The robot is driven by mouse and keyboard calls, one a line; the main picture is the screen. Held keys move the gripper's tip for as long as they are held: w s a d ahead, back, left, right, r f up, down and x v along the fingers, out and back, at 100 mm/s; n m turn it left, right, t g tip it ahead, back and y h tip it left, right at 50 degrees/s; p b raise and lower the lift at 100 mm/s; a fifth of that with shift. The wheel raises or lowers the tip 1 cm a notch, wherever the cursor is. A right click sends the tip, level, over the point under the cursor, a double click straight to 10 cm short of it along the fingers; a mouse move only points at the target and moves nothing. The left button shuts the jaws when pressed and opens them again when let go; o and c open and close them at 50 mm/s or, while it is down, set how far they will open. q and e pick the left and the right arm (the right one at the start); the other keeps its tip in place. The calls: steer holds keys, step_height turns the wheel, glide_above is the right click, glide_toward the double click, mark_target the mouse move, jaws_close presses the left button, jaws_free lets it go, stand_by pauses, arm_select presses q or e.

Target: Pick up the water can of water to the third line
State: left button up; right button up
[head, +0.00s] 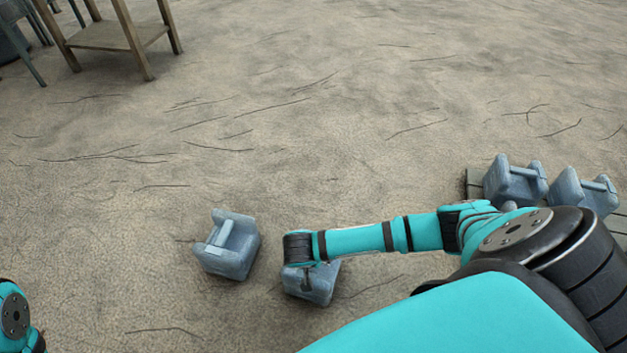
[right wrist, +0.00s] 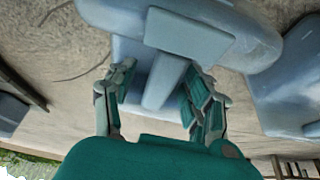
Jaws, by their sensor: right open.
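Several blue-grey water cans with top handles are in view. One can (head: 318,283) is on the ground at the lower middle of the head view, partly hidden under my right gripper (head: 303,275). In the right wrist view my right gripper (right wrist: 160,95) is open, with one finger on each side of the handle (right wrist: 165,80) of this can (right wrist: 195,40). I cannot tell whether the fingers touch the handle. My left gripper is not in view; only a bit of my left arm shows at the lower left.
Another can (head: 229,245) stands on the ground just left of the one at my right gripper. Two cans (head: 515,182) (head: 585,190) stand at the right by a low wooden pallet (head: 474,184). A wooden table (head: 105,35) is at the top left. The middle ground is clear.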

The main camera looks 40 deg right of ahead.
jaws_close()
steer(key=shift+w+r, duration=0.2)
stand_by(0.3)
